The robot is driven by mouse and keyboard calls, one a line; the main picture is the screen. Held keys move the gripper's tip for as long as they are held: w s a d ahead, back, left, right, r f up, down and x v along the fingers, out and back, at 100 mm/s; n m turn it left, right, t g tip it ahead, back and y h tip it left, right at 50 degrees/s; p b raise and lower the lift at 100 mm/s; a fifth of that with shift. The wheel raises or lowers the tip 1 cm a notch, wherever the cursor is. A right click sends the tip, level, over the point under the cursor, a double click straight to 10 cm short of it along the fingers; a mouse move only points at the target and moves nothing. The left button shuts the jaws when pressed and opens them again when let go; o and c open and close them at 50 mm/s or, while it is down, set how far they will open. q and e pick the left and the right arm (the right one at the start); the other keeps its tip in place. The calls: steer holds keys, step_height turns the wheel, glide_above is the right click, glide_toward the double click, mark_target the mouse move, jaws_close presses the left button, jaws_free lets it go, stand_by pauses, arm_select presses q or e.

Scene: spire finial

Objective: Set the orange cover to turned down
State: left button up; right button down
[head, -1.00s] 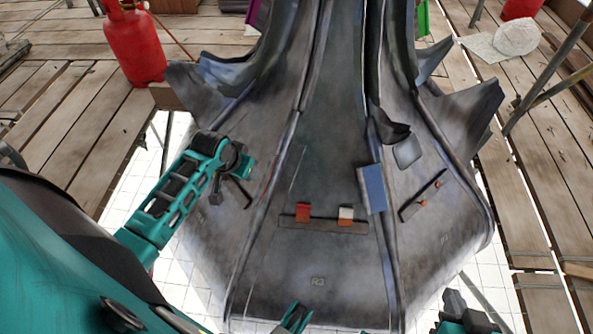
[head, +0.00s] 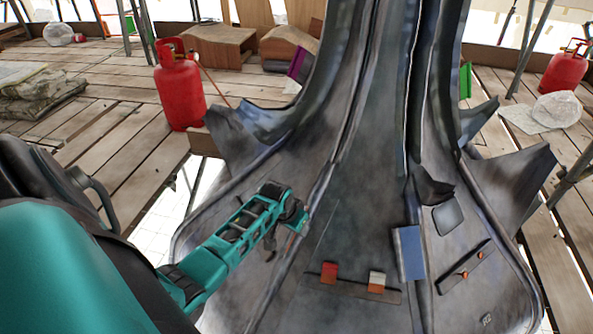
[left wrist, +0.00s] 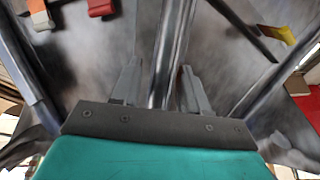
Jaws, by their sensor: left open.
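On the spire's front panel, a dark bar (head: 350,289) carries two small covers. The right one, white above and orange below, seems to be the orange cover (head: 376,282); the left is a red cover (head: 329,270). In the left wrist view the orange cover (left wrist: 38,8) is at the top left corner, partly cut off, beside the red cover (left wrist: 101,8). My left gripper (left wrist: 158,72) is open and empty, its fingers apart over a raised seam. In the head view it is up and left of the bar. My right gripper is out of view.
A blue plate (head: 409,252) stands right of the bar. A strip with orange knobs (head: 465,267) is on the right panel. A yellow-and-red piece (left wrist: 278,34) shows in the left wrist view. Fins flare from the spire. A red gas bottle (head: 179,88) stands on the planks.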

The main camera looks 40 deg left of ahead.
arm_select(q)
steer(key=shift+x, duration=0.8)
steer(key=shift+c, duration=0.2)
jaws_close()
